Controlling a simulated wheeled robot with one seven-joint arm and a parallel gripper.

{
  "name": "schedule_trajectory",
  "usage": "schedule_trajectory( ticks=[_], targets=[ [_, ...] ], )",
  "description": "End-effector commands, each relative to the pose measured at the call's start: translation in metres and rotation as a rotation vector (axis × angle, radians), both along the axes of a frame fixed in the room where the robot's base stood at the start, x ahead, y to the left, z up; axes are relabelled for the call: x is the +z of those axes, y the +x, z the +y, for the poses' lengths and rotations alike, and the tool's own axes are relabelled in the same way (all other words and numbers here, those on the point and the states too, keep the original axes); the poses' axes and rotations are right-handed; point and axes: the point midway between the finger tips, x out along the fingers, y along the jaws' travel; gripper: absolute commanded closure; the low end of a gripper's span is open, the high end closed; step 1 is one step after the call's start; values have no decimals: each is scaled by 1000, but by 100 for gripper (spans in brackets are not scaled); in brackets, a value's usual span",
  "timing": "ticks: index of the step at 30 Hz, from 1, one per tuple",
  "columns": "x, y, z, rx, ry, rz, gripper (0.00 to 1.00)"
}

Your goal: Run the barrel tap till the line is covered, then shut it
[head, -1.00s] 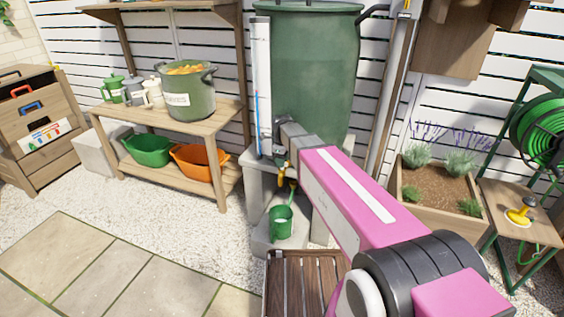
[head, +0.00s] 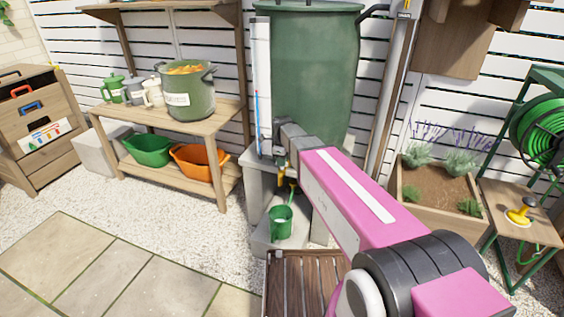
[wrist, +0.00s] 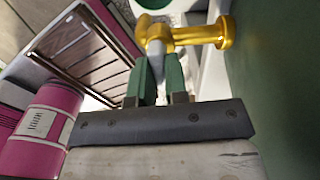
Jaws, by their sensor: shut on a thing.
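The green rain barrel (head: 315,75) stands on grey blocks against the fence. Its brass tap (wrist: 205,36) shows large in the wrist view, close to the barrel's green wall. My gripper (wrist: 160,70) is shut on the tap's handle (wrist: 155,47), its two green fingers on either side of it. In the head view my gripper (head: 284,150) is at the barrel's lower front and mostly hides the tap. A green can (head: 280,222) stands on the low block below. The line, the water level inside and any stream cannot be made out.
A clear tube with a blue strip (head: 258,115) runs up the barrel's left side. A wooden bench (head: 170,115) with pots stands left, a planter (head: 440,185) and hose reel (head: 540,125) right. A slatted wooden stand (head: 300,285) is in front. The paving at left is clear.

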Motion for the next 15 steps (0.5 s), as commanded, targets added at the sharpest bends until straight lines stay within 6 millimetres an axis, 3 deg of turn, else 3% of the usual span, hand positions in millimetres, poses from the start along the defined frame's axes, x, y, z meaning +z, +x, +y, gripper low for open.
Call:
schedule_trajectory(
  ticks=[15],
  targets=[
    [0,0,0,424,0,0,100]
  ],
)
